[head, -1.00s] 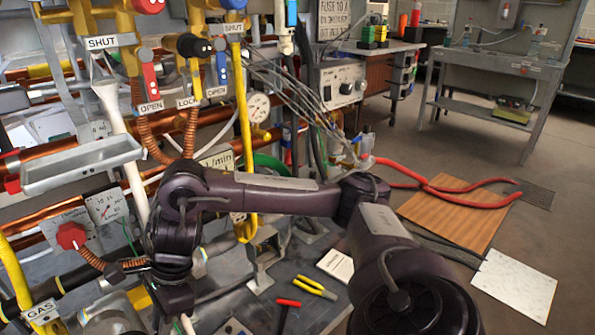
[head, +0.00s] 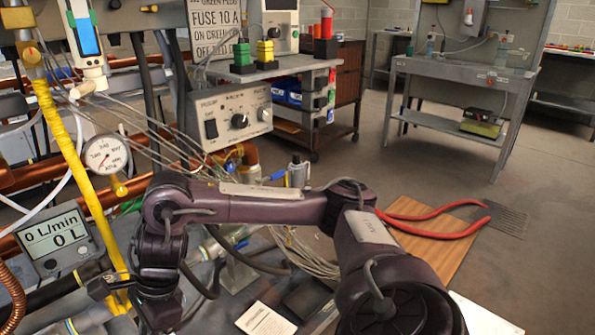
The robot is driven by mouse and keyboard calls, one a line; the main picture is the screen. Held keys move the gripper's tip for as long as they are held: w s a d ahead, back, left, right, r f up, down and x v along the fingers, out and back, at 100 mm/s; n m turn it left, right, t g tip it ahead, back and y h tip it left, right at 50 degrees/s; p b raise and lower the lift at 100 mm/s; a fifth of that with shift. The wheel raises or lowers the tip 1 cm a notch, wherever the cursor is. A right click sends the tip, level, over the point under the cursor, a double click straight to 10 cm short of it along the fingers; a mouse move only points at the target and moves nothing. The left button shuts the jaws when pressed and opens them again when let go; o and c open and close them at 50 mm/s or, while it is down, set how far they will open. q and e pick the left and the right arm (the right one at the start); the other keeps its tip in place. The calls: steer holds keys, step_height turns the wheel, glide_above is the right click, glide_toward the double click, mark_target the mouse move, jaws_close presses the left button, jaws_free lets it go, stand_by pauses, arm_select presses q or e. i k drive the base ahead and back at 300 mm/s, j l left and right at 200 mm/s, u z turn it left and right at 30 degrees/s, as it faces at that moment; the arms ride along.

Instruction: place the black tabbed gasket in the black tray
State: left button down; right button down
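My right arm comes in from the lower right and reaches left across the bench. Its dark gripper (head: 128,302) hangs at the lower left, over the grey bench and in front of the yellow pipe. My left gripper is not in view. I cannot make out the black tabbed gasket. A dark flat thing (head: 306,299) lies on the bench beside a white card; I cannot tell whether it is the black tray.
The white card (head: 265,320) lies on the bench. A flow meter (head: 58,238), a yellow pipe (head: 75,165) and a round gauge (head: 106,155) crowd the left. Loose cables hang behind the arm.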

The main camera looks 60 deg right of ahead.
mark_target(309, 300)
steer(key=k+l, duration=0.1)
steer(key=l, duration=1.05)
steer(key=k+l, duration=0.15)
steer(key=l, duration=0.45)
steer(key=k+l, duration=0.1)
steer(key=l, duration=0.45)
steer(key=k+l, duration=0.1)
steer(key=l, duration=0.5)
